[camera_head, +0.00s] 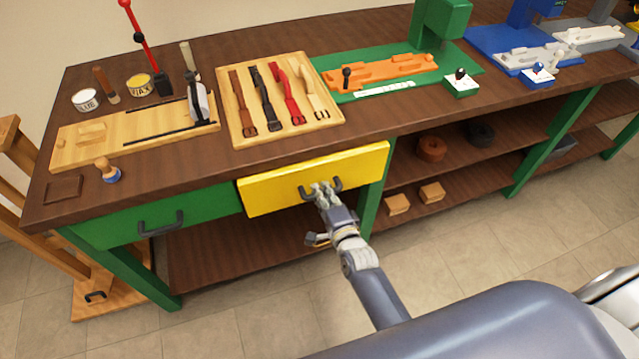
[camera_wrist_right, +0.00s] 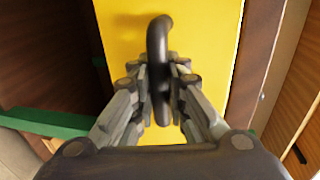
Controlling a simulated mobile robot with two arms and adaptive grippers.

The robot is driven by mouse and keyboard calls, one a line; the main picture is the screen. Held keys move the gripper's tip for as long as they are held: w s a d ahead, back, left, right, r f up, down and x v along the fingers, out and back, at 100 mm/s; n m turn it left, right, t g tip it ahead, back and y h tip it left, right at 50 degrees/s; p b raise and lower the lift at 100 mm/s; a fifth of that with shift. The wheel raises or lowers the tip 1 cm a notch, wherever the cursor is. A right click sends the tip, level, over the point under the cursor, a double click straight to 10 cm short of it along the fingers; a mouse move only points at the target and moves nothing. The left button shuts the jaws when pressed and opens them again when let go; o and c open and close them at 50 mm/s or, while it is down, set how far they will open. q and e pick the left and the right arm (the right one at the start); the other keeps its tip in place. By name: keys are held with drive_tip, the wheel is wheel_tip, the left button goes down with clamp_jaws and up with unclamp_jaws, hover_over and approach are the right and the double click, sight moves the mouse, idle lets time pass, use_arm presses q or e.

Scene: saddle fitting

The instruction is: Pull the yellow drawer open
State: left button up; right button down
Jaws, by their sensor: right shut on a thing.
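The yellow drawer (camera_head: 272,190) is in the front of the wooden workbench, right of a green drawer (camera_head: 190,215). Its yellow front stands slightly proud of the bench edge in the head view; how far it is open is hard to tell. My right gripper (camera_head: 322,190) is at the dark handle (camera_head: 337,184) of the yellow drawer. In the right wrist view the fingers of my right gripper (camera_wrist_right: 160,85) are closed around the dark handle (camera_wrist_right: 158,38), in front of the yellow face (camera_wrist_right: 205,30). My left gripper is not in view.
On the bench top (camera_head: 375,125) lie a wooden tray (camera_head: 235,105) with several straps, a wooden board (camera_head: 70,148) and an orange fixture (camera_head: 385,70). Open shelves (camera_head: 460,185) are right of the yellow drawer. The floor (camera_head: 440,250) in front is clear apart from my own body.

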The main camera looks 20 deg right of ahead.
drive_tip(key=f+p+v, duration=0.2)
drive_tip(key=v, duration=0.9)
drive_tip(key=s+f+p+v, duration=0.1)
drive_tip(key=f+p+v, duration=0.1)
drive_tip(key=v, duration=0.9)
drive_tip(key=shift+f+p, duration=0.3)
drive_tip(key=shift+p, duration=0.1)
drive_tip(key=shift+s, duration=0.15)
drive_tip(key=c, duration=1.6)
unclamp_jaws()
drive_tip(key=shift+o, duration=0.2)
